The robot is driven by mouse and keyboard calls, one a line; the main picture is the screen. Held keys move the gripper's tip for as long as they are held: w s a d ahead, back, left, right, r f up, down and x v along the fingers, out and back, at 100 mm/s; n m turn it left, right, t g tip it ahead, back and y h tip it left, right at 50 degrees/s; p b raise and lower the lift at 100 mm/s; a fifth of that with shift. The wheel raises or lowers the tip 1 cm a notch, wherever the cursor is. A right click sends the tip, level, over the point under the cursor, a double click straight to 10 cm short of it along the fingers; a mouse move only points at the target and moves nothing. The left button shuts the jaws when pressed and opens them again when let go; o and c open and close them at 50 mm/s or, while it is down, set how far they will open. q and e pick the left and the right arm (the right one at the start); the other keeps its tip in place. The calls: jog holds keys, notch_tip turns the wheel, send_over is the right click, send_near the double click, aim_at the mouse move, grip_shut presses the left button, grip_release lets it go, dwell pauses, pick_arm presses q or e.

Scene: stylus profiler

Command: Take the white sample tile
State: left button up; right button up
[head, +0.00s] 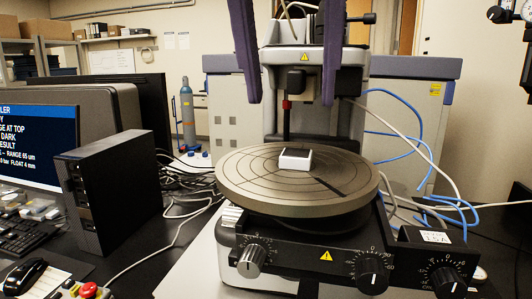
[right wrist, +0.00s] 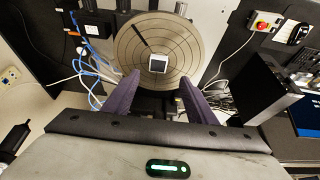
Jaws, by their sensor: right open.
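The white sample tile (head: 294,160) is a small block with white sides and a darker top. It lies flat near the middle of the round grey stage (head: 243,178), which is marked with rings. In the right wrist view the tile (right wrist: 158,64) shows on the stage (right wrist: 190,42), between and just beyond my fingertips. My right gripper (head: 288,104) has two purple fingers set wide apart, with nothing between them, above the tile in the head view. It also shows in the right wrist view (right wrist: 160,76). My left gripper is not in view.
The profiler head (head: 304,57) and its column stand behind the stage. A black panel with knobs (head: 326,257) is in front. A black computer box (head: 107,190) and a monitor (head: 38,145) stand at left. Blue and white cables (head: 405,130) loop at right.

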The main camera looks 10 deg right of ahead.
aim_at(296, 154)
jog(key=shift+s+x, duration=0.2)
jog(key=shift+x, duration=4)
jog(key=shift+d, duration=0.1)
jog(key=c, duration=1.1)
jog(key=shift+c, duration=0.2)
jog(key=shift+r, duration=0.15)
notch_tip(296, 154, up, 10)
